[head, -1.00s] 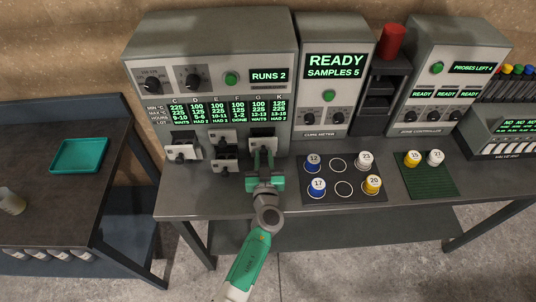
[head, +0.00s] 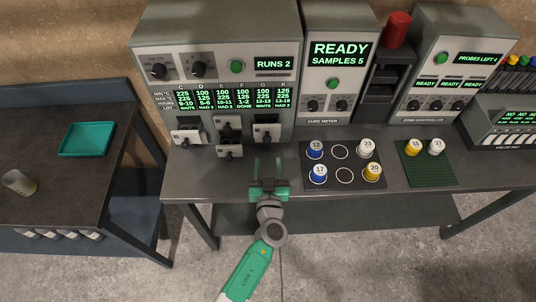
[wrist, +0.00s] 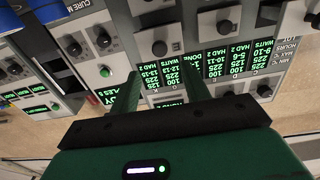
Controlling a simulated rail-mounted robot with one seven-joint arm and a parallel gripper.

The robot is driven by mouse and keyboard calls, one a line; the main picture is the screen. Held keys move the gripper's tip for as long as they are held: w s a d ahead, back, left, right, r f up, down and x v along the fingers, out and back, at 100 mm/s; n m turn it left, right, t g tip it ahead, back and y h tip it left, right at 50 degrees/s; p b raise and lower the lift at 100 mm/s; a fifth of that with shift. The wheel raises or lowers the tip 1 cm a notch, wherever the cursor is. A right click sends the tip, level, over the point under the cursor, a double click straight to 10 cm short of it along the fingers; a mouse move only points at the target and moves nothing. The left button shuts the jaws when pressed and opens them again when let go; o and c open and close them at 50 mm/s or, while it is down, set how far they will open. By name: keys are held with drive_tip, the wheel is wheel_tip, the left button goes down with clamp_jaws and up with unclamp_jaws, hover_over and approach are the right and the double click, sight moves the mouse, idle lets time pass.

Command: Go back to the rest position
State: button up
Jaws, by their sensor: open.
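My gripper (head: 268,170) is green, open and empty in the head view. It is over the front edge of the workbench, a little below and in front of the press machine (head: 215,40) marked RUNS 2. Several white drawer fronts with dark knobs (head: 266,132) stand at the machine's lower face, apart from my fingers. In the wrist view my two green fingers (wrist: 151,90) are spread with nothing between them, and the machine's screens (wrist: 235,60) show beyond them.
A dark mat (head: 343,182) with numbered blue, white and yellow pots lies to the right of my gripper. A green mat (head: 428,171) holds two more pots. At the left, a side table (head: 70,185) holds a teal tray (head: 87,139) and a cup (head: 18,182).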

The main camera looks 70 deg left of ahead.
idle(0.6)
drive_tip(key=w+d+r+m+t, duration=0.2)
drive_tip(key=w+d+r+t, duration=0.25)
drive_tip(key=w+r, duration=0.65)
drive_tip(key=w+d+r+m+t+h, duration=0.25)
drive_tip(key=d+r+t, duration=0.2)
drive_tip(key=r, duration=0.35)
drive_tip(key=w+d+r+m+t+h, duration=0.2)
drive_tip(key=w+d+r+t+h, duration=0.1)
drive_tip(key=d+r, duration=0.4)
drive_tip(key=w+d+r+m+t+h, duration=0.3)
drive_tip(key=d+r+t, duration=0.15)
drive_tip(key=r, duration=0.45)
drive_tip(key=s+d+r+m+t+h, duration=0.25)
drive_tip(key=d+r+m+h, duration=0.4)
drive_tip(key=d+r, duration=0.85)
drive_tip(key=s+d+r+n+h, duration=0.2)
drive_tip(key=s+d+r, duration=0.6)
drive_tip(key=s+r, duration=0.2)
wheel_tip(320, 180, up, 14)
drive_tip(key=p, duration=1.4)
drive_tip(key=shift+a, duration=0.2)
